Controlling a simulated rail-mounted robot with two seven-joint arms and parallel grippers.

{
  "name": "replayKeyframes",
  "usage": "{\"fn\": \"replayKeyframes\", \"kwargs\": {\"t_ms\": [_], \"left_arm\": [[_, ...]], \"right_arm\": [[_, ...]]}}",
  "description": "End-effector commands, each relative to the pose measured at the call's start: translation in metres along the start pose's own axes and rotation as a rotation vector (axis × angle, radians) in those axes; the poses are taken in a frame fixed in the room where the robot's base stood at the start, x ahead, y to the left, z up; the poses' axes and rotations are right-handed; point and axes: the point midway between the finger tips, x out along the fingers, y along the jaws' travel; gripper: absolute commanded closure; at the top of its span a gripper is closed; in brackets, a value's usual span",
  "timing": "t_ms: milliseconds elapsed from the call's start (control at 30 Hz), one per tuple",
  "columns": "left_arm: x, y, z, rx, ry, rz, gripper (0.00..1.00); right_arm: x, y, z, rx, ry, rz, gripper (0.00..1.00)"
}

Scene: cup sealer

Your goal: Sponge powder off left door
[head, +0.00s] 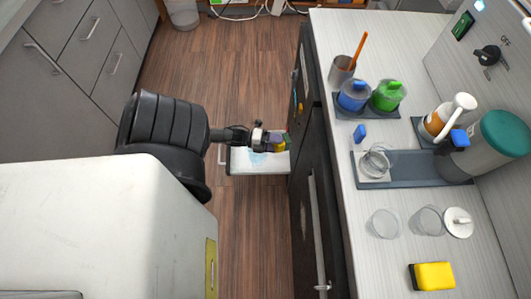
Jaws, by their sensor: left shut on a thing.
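A pale blue patch (258,158), which looks like powder, shows on the white surface near the gripper. I cannot tell whether the sponge touches that surface. A dark door (307,150) makes up the counter's front, seen at a steep angle. My right gripper is not in view.
The counter top (355,215) carries blue (355,97) and green (387,97) lidded pots, clear cups (384,224), a large jar (500,143) and a yellow-black sponge (433,276). Grey drawers (75,50) stand at left. The wooden floor (250,235) between is clear.

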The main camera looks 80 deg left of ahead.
Motion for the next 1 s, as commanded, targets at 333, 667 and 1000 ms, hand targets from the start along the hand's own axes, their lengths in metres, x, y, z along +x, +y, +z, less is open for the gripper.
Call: {"fn": "replayKeyframes", "kwargs": {"t_ms": [333,667,1000], "left_arm": [[0.009,0.075,-0.146,0.044,0.267,-0.049,0.54],[0.005,0.084,-0.205,0.061,0.354,-0.068,0.54],[0.026,0.082,-0.207,0.065,0.363,-0.072,0.54]], "right_arm": [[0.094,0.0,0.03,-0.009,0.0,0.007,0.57],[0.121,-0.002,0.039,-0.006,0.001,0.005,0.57],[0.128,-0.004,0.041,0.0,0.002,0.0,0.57]]}}
